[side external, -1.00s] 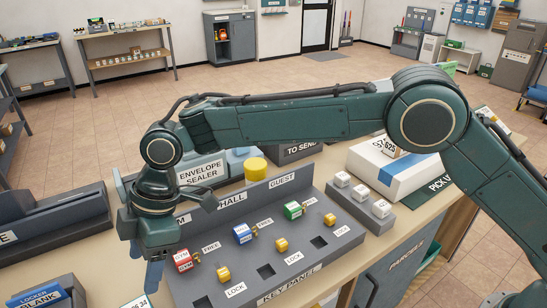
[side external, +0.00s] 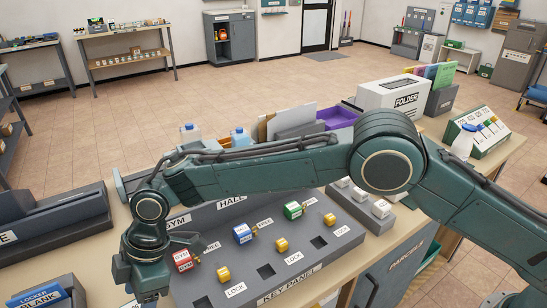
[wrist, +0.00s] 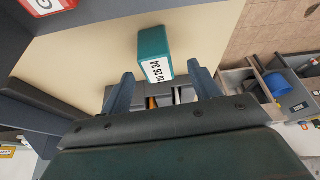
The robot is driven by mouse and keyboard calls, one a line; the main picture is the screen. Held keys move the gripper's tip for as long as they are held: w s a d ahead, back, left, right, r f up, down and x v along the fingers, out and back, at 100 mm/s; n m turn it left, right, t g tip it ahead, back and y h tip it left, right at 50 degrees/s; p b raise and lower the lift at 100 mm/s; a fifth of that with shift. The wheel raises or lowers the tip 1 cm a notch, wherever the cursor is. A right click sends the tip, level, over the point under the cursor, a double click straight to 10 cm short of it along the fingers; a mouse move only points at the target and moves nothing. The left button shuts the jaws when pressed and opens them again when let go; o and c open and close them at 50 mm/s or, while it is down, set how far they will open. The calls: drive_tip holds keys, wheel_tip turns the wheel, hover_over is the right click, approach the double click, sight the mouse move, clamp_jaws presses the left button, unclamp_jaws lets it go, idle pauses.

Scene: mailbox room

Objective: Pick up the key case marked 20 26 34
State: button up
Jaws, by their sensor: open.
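A teal key case (wrist: 152,50) stands on the tan counter in the wrist view. Its white label carries three two-digit numbers, turned and too small to read surely. My gripper (wrist: 162,84) is open, with one blue-grey finger toward each side of the case's near end. The case shows just beyond and between the fingertips, and no grip on it is visible. In the side external view my gripper is low at the left of the key panel, its fingertips out of sight, and the case is hidden behind it or cut off.
The grey key panel (side external: 265,270) stands close beside my gripper, with a red case (side external: 184,261), a blue case (side external: 242,234) and a green case (side external: 293,210) on it. A locker tray (side external: 42,293) with blue items lies at the lower left.

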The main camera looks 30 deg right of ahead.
sight(137, 307)
drive_tip(key=shift+a+f, duration=0.15)
drive_tip(key=shift+f, duration=0.1)
drive_tip(key=shift+x, duration=2.45)
drive_tip(key=shift+w, duration=0.15)
drive_tip(key=c, duration=1.1)
